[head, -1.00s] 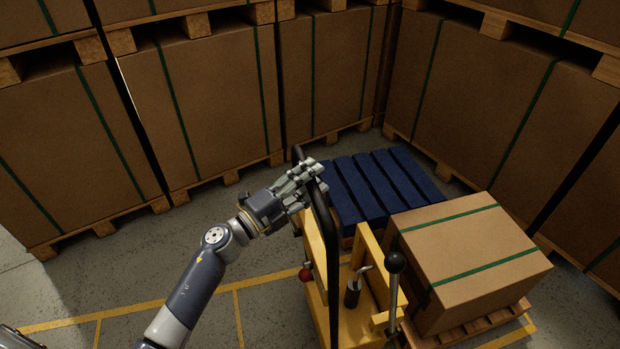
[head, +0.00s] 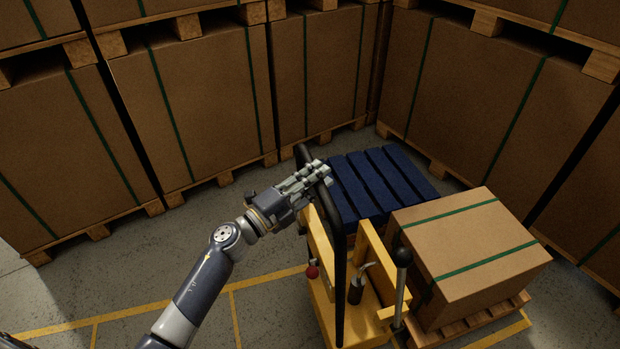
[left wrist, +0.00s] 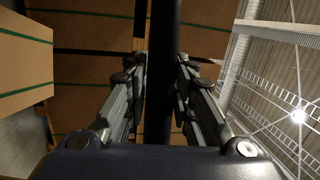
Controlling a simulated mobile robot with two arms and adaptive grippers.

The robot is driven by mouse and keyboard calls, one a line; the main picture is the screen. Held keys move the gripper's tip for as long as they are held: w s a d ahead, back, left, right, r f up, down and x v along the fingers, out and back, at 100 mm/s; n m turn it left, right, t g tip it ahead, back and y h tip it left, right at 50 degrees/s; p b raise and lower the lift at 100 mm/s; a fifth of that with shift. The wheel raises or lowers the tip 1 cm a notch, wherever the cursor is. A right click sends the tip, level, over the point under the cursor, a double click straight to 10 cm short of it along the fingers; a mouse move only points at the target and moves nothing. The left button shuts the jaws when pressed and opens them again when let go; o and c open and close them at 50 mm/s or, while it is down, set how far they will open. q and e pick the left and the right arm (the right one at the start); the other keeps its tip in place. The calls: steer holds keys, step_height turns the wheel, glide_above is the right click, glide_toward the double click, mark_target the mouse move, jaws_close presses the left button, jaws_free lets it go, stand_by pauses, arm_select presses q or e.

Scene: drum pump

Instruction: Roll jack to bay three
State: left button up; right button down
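The yellow jack (head: 322,297) stands at lower centre in the head view, with a tall black handle bar (head: 338,270), a red knob (head: 312,270) and a black-knobbed lever (head: 402,258). My left gripper (head: 318,174) is at the upper part of the bar. In the left wrist view the bar (left wrist: 163,75) runs between the two fingers, which press close on both sides. Yellow lines (head: 265,281) mark the floor; no bay number is legible. My right gripper is not in view.
A strapped carton (head: 470,240) on a wooden pallet (head: 475,322) stands right of the jack. A blue pallet (head: 383,180) lies behind it. Stacked cartons on pallets (head: 190,105) wall off the back and right side. Grey floor (head: 130,265) at left is clear.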

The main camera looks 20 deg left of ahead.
arm_select(q)
steer(key=o, duration=0.3)
steer(key=shift+s+a, duration=0.25)
steer(key=shift+a, duration=0.1)
steer(key=v, duration=1.2)
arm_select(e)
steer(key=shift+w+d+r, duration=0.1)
